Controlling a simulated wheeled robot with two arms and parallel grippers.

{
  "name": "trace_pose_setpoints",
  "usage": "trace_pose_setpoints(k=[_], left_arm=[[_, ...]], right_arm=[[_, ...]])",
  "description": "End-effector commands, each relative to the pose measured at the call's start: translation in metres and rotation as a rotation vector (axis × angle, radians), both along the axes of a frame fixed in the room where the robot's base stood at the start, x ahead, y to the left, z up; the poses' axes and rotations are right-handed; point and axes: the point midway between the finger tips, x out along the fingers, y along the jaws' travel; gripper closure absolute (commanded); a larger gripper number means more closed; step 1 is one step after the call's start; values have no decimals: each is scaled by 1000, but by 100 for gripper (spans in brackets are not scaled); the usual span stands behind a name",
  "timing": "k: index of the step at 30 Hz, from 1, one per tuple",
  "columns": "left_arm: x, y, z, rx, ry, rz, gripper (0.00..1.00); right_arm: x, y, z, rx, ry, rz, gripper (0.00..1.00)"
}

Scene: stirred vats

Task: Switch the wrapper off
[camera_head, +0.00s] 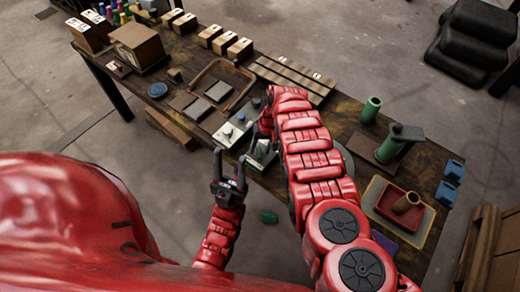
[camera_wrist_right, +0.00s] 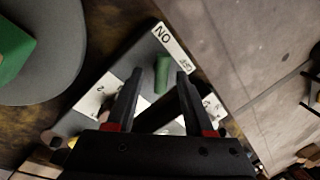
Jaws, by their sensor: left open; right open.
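In the right wrist view, a grey panel (camera_wrist_right: 140,62) carries a white strip (camera_wrist_right: 174,48) with "ON" at one end and what looks like "OFF" at the other. A green lever (camera_wrist_right: 162,73) stands on the panel beside this strip; I cannot tell which way it is set. My right gripper (camera_wrist_right: 159,80) is open, its fingertips on either side of the green lever; contact is unclear. In the head view, the panel (camera_head: 262,153) lies at the table's near edge, partly hidden by my right arm. My left gripper (camera_head: 229,168) is open and empty, off the near edge.
Another grey box (camera_head: 229,134) with knobs stands left of the panel. A wooden-framed tray (camera_head: 231,65), slats (camera_head: 292,78) and small boxes (camera_head: 240,49) lie behind. A green press-like device (camera_head: 392,146) and red tray (camera_head: 383,207) stand to the right. A green piece (camera_head: 268,217) shows beyond the near edge.

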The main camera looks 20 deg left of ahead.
Motion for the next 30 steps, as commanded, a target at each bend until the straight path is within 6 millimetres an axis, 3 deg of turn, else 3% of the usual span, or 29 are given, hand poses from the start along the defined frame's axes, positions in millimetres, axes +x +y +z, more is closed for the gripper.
trace_pose_setpoints(k=[11, 12, 21, 30], left_arm=[[0, 0, -1, 0, 0, 0, 50], [0, 0, -1, 0, 0, 0, 50], [0, 0, -1, 0, 0, 0, 50], [0, 0, 0, 0, 0, 0, 50]], right_arm=[[-2, 1, -5, 0, 4, 1, 47], [-2, 1, -5, 1, 4, 1, 49], [-2, 1, -5, 1, 4, 1, 100], [-2, 1, -5, 1, 3, -4, 100]])
